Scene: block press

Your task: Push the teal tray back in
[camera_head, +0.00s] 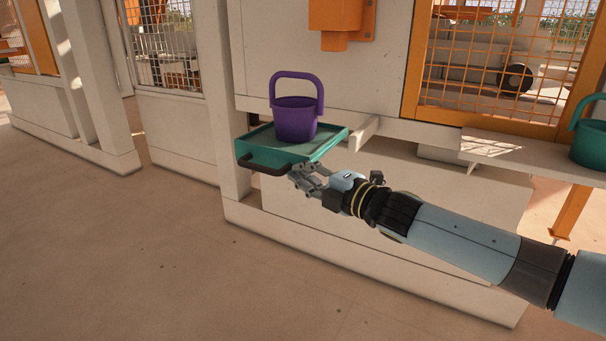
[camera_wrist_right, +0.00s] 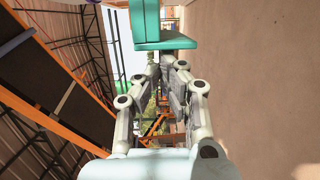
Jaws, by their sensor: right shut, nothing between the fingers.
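The teal tray (camera_head: 262,137) sticks out from the pale machine wall in the head view, with a dark handle on its front. A purple bucket (camera_head: 295,122) with a raised handle stands upright on the tray. My right gripper (camera_head: 293,174) is at the tray's front right edge, close to the dark handle (camera_head: 263,165); I cannot tell if it touches. It is shut and empty. In the right wrist view, the teal tray (camera_wrist_right: 168,44) shows just beyond the fingertips (camera_wrist_right: 167,62). My left gripper is not in view.
A teal bucket (camera_head: 590,140) stands on a pale ledge (camera_head: 500,150) at the right. An orange fixture (camera_head: 340,20) hangs on the wall above the tray. Mesh panels (camera_head: 490,65) flank it. The floor (camera_head: 130,250) in front is clear.

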